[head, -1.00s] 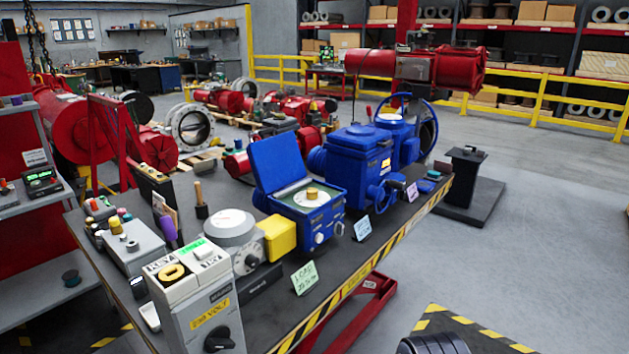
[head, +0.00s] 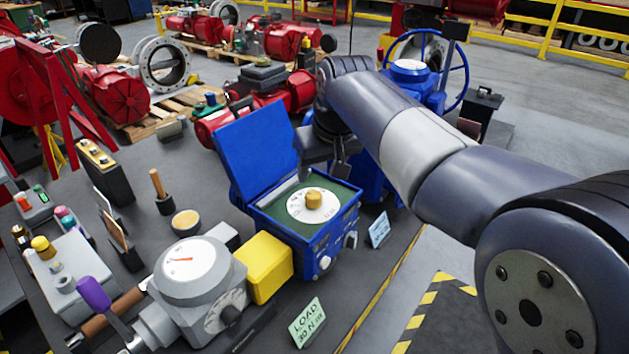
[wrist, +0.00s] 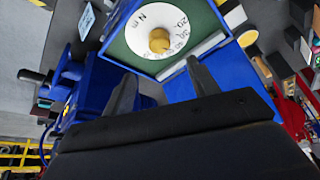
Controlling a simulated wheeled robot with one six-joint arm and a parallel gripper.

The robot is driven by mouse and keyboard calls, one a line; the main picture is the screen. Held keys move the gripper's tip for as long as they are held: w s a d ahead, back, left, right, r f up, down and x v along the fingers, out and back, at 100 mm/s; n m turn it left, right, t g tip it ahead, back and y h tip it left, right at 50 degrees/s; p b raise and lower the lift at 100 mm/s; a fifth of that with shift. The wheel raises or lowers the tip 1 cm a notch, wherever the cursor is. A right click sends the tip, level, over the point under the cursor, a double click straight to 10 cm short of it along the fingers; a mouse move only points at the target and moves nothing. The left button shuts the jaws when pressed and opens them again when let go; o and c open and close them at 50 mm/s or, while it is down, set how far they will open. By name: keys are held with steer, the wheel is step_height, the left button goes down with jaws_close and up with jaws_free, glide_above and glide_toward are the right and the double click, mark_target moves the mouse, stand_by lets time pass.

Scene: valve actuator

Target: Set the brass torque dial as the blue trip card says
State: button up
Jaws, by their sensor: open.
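The brass torque dial (head: 313,200) is a round knob on a white marked disc, set in the green panel of an open blue box (head: 290,235). The box's lid (head: 254,155) stands up at the back. In the wrist view the brass dial (wrist: 159,40) is upside down, ahead of my gripper (wrist: 160,80). The two fingers are apart, with nothing between them, and they are clear of the dial.
A yellow block (head: 265,268) and a grey gauge unit (head: 198,280) stand left of the box. A green card (head: 307,322) reads "LOAD" and a partly legible line. A blue actuator with a handwheel (head: 411,70) stands behind my arm.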

mark_target(313, 194)
steer(key=x, duration=0.9)
steer(key=shift+f, duration=0.4)
steer(key=c, duration=1)
steer(key=shift+n, duration=0.4)
steer(key=shift+w+d+n+g+y, duration=0.1)
steer(key=shift+n+g+y, duration=0.3)
steer(key=shift+n, duration=0.85)
steer(key=shift+w+d+n+g+y, duration=0.1)
steer(key=shift+n+g+y, duration=0.3)
steer(key=shift+n, duration=0.85)
steer(key=shift+a, duration=0.1)
